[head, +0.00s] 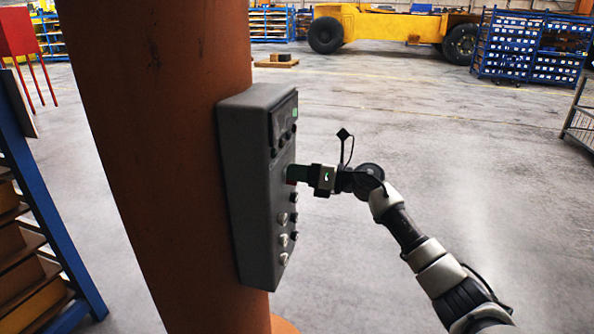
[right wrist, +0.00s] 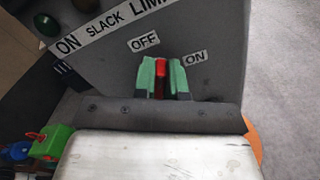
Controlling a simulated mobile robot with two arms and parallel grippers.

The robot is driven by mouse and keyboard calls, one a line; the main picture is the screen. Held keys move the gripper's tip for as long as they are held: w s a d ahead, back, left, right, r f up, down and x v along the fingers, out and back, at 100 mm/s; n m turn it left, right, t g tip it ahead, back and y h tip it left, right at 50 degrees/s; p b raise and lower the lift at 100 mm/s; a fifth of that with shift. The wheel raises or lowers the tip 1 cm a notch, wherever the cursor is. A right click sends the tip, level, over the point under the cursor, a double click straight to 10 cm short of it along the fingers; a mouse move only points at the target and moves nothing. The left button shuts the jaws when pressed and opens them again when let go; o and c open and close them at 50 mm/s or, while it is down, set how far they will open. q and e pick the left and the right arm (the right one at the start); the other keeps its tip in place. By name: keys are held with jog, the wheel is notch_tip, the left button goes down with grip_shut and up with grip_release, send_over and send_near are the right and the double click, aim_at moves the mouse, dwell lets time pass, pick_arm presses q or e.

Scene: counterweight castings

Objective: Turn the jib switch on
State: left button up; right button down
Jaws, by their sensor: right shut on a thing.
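A dark grey control box (head: 250,190) is mounted on the orange column in the head view. My right gripper (head: 291,174) reaches its front face from the right, at mid-height. In the right wrist view, the green fingers of the right gripper (right wrist: 162,78) are shut on a red switch lever (right wrist: 161,70). An OFF label (right wrist: 145,42) is above and left of the lever, and an ON label (right wrist: 196,57) is to its right. The lever points up in that view, between the two labels. The fingers hide its base. I cannot read a jib label. My left gripper is not in view.
Several pale knobs (head: 283,240) sit lower on the box, close below the gripper. The orange column (head: 165,150) is behind the box. A blue-framed rack (head: 40,190) stands at the left. Open floor (head: 440,130) lies to the right; a yellow vehicle (head: 385,25) is far back.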

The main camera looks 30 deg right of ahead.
jog(key=m+p, duration=0.1)
jog(key=m, duration=0.2)
jog(key=shift+w+d+m+p, duration=0.1)
jog(key=shift+d+m+p, duration=0.05)
jog(key=shift+m+p, duration=0.2)
jog(key=m+p, duration=0.1)
jog(key=m, duration=0.2)
jog(key=m+p, duration=0.1)
jog(key=m, duration=0.1)
jog(key=m+p, duration=0.1)
jog(key=m, duration=0.1)
jog(key=shift+d+f+p, duration=0.1)
jog(key=shift+f+p, duration=0.15)
jog(key=shift+p, duration=0.05)
jog(key=shift+f+m+p, duration=0.15)
jog(key=shift+m+p, duration=0.3)
jog(key=shift+m, duration=0.3)
jog(key=c, duration=1.2)
grip_release()
jog(key=shift+w+f, duration=0.1)
